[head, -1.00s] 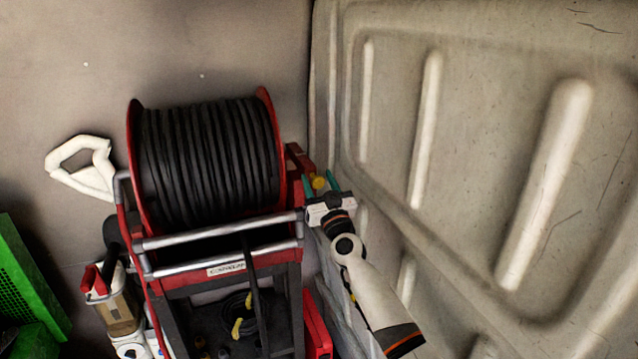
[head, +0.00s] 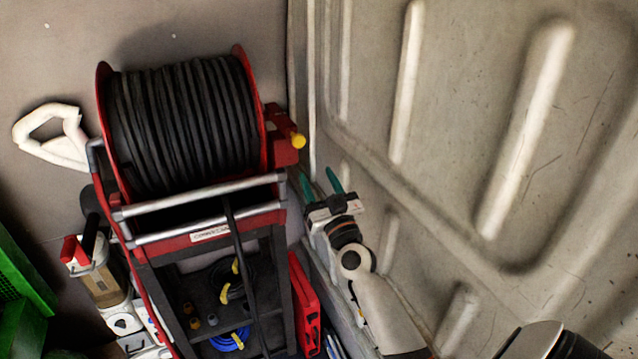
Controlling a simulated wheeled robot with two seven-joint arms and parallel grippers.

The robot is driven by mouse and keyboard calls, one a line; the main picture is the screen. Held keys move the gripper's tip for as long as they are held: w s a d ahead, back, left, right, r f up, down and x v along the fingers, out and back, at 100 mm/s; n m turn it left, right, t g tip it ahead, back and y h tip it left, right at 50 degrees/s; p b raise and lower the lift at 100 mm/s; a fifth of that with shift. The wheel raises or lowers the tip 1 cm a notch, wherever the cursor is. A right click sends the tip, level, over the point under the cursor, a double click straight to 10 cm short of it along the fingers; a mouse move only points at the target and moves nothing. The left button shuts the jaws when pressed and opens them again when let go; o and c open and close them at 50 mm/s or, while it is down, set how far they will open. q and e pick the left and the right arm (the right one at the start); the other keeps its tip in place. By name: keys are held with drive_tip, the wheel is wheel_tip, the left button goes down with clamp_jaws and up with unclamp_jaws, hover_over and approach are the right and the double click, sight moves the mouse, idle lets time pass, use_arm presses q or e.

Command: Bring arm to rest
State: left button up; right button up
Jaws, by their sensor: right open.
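My right gripper (head: 322,184) is in the head view, just right of the hose reel. Its two green fingers are apart with nothing between them. The right arm (head: 375,305) comes up from the bottom, close to the ribbed wall. The gripper is below and to the right of a yellow knob (head: 298,141) on the reel's red side box (head: 281,125), apart from it. My left gripper is not in view.
The reel of black hose (head: 183,128) stands on a red and grey frame (head: 215,225). The ribbed wall panel (head: 450,200) closes the right side. A red case (head: 304,305) stands beside the frame. A green crate (head: 22,285) and a white handle (head: 55,140) are at left.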

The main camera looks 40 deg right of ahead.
idle(0.4)
drive_tip(key=s+a+f+n+g+y+b, duration=0.1)
drive_tip(key=a+f+g+y, duration=0.2)
drive_tip(key=f, duration=1.4)
drive_tip(key=s+a+f+n+g+y+b, duration=0.1)
drive_tip(key=a+f+g, duration=0.3)
drive_tip(key=f, duration=1.3)
drive_tip(key=s+a+f+n+g+y+b, duration=0.1)
drive_tip(key=s+a+f+g, duration=0.15)
drive_tip(key=s+f, duration=0.6)
drive_tip(key=s+a+f+g, duration=0.25)
drive_tip(key=s+f, duration=0.35)
drive_tip(key=f, duration=0.6)
drive_tip(key=s+a+f+n+g+b, duration=0.1)
drive_tip(key=s+f+g, duration=0.3)
drive_tip(key=s+f, duration=0.4)
drive_tip(key=s+a+f+n+g+b, duration=0.1)
drive_tip(key=s+a+f+g, duration=0.2)
drive_tip(key=s, duration=2)
wheel_tip(320, 180, down, 5)
drive_tip(key=shift+s+f+g, duration=0.1)
drive_tip(key=shift+s+g, duration=0.1)
drive_tip(key=shift+g, duration=0.8)
